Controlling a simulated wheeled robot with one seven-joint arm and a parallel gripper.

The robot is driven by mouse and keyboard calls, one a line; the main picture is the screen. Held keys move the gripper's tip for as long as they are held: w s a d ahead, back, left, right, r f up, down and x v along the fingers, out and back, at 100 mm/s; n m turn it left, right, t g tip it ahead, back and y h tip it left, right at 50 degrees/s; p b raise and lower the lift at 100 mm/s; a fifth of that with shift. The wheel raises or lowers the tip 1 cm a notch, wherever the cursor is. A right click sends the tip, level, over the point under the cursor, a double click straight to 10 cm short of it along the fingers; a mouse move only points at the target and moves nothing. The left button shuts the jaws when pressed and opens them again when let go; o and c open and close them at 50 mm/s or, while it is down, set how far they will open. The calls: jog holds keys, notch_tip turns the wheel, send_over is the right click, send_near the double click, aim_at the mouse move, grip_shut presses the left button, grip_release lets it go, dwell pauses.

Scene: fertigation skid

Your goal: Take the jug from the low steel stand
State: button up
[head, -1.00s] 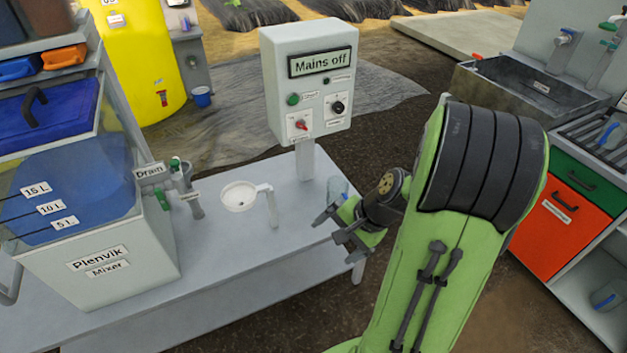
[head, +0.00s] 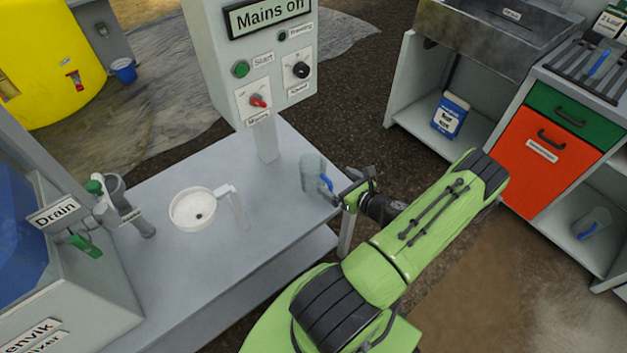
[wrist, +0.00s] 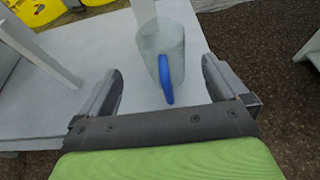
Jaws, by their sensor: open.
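The jug (head: 312,174) is clear with a blue handle. It stands upright near the right end of the low steel stand (head: 275,225). My gripper (head: 345,190) is at the stand's right edge, beside the jug on its handle side. In the wrist view the jug (wrist: 163,45) is ahead, with its blue handle pointing towards my gripper (wrist: 162,95). The handle's lower end lies between the two spread fingers, and the fingers look clear of it on both sides. The stand's top (wrist: 60,105) shows below and to the left.
A control box (head: 250,60) on a post stands behind the jug. A white funnel-like cup (head: 192,210) and the mixer's drain valve (head: 85,215) are to the left. A cabinet with an orange front (head: 540,160) is at right; another jug (head: 592,222) sits on its lower shelf.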

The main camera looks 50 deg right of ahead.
aim_at(318, 181)
jog(key=b+x, duration=0.2)
jog(key=x, duration=0.8)
jog(key=shift+b, duration=0.3)
jog(key=c, duration=1.1)
